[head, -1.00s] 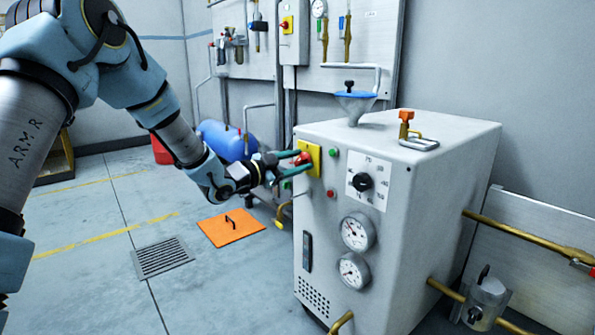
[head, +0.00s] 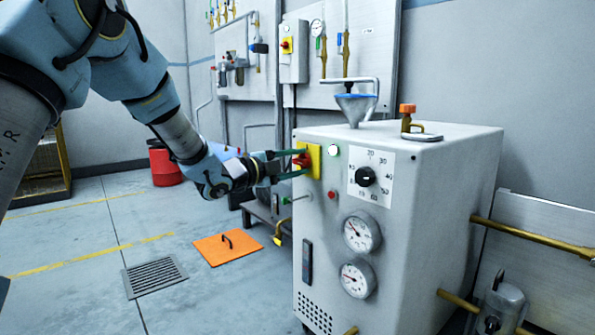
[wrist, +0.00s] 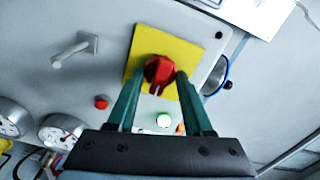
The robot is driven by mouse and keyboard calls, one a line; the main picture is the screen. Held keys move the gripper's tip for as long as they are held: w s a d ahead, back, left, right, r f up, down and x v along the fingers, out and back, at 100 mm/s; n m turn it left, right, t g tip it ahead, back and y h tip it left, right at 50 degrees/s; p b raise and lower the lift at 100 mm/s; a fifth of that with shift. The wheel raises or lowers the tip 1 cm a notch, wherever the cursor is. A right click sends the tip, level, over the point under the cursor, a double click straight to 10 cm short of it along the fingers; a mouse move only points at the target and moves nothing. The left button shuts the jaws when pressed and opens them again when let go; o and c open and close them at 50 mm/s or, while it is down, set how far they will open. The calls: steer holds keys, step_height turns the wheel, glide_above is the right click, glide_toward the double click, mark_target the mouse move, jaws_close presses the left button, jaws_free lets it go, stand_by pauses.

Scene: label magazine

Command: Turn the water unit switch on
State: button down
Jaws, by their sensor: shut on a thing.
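The water unit is a grey cabinet (head: 400,170) at the right of the head view. Its switch is a red rotary knob (wrist: 158,70) on a square yellow plate (wrist: 140,52); the knob (head: 300,160) also shows at the cabinet's upper left front in the head view. My gripper (wrist: 161,78) has its two green fingers on opposite sides of the knob and is shut on it; in the head view the fingers partly hide the knob. The round lamp (head: 333,151) beside the plate is brightly lit, and it glows green-white in the wrist view (wrist: 164,119).
A dial (head: 366,176), a red button (head: 332,195) and two gauges (head: 361,232) share the front panel. A blue-rimmed funnel (head: 356,106) stands on top. Another red-yellow switch (head: 287,45) is on the wall. An orange plate (head: 227,247) lies on the floor.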

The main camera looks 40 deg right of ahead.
stand_by(0.4)
steer(key=shift+f, duration=0.1)
steer(key=shift+c, duration=1.5)
jaws_free()
steer(key=shift+a, duration=0.1)
steer(key=a+p, duration=0.2)
steer(key=a, duration=0.8)
steer(key=shift+w+a, duration=0.3)
steer(key=shift+a, duration=0.05)
steer(key=shift+p, duration=0.3)
